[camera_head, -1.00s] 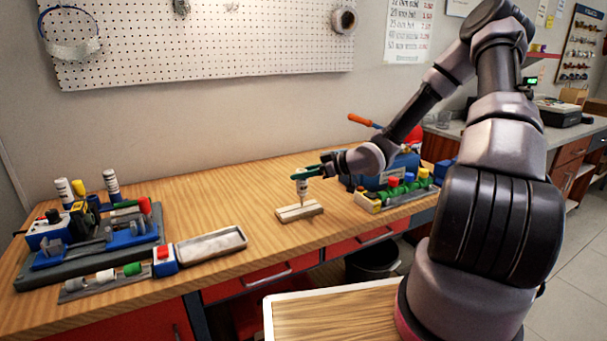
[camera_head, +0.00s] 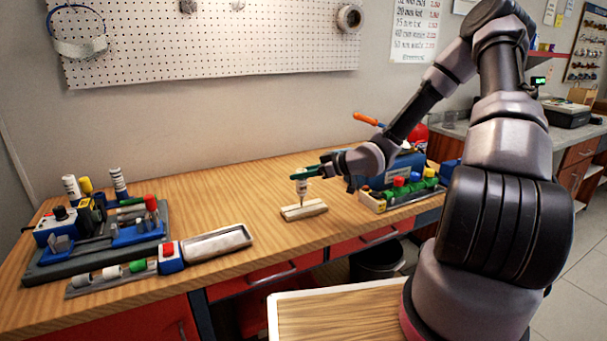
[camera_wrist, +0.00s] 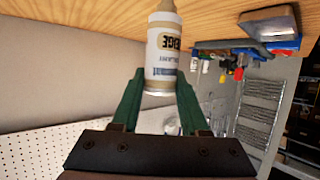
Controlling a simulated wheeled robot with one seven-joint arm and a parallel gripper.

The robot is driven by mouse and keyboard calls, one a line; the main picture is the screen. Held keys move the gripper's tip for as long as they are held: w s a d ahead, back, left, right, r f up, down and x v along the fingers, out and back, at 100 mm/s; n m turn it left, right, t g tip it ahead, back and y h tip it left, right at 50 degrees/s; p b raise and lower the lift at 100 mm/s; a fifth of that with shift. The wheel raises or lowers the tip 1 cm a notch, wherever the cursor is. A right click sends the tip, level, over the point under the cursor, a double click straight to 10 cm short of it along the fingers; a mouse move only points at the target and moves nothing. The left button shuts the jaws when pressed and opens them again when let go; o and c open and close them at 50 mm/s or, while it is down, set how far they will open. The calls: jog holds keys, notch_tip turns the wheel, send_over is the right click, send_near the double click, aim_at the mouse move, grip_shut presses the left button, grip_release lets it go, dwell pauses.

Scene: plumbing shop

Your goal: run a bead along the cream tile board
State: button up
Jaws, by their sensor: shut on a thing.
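The cream tile board (camera_head: 304,210) is a small pale block lying flat on the wooden workbench, with a line running lengthwise along its top. My gripper (camera_head: 313,173) is above it, its green fingers shut on a small white and tan bottle (camera_head: 301,188). The bottle points nozzle down, its tip at or just above the board; I cannot tell whether it touches. In the wrist view the bottle (camera_wrist: 163,55) sits between the green fingers (camera_wrist: 158,92), with dark lettering on its label.
A grey rack of tools and bottles (camera_head: 95,240) and a shallow metal tray (camera_head: 218,243) stand to the left. A blue box (camera_head: 400,170) and a row of coloured caps (camera_head: 405,190) stand close on the right. Bare bench lies between the tray and the board.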

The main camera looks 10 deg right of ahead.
jog(key=shift+o, duration=0.7)
jog(key=shift+c, duration=0.7)
jog(key=shift+s+a, duration=0.15)
jog(key=shift+a, duration=0.45)
jog(key=shift+s+a, duration=0.15)
jog(key=shift+a, duration=0.15)
jog(key=o, duration=0.4)
jog(key=c, duration=0.4)
jog(key=shift+s+a, duration=0.3)
jog(key=shift+a, duration=0.6)
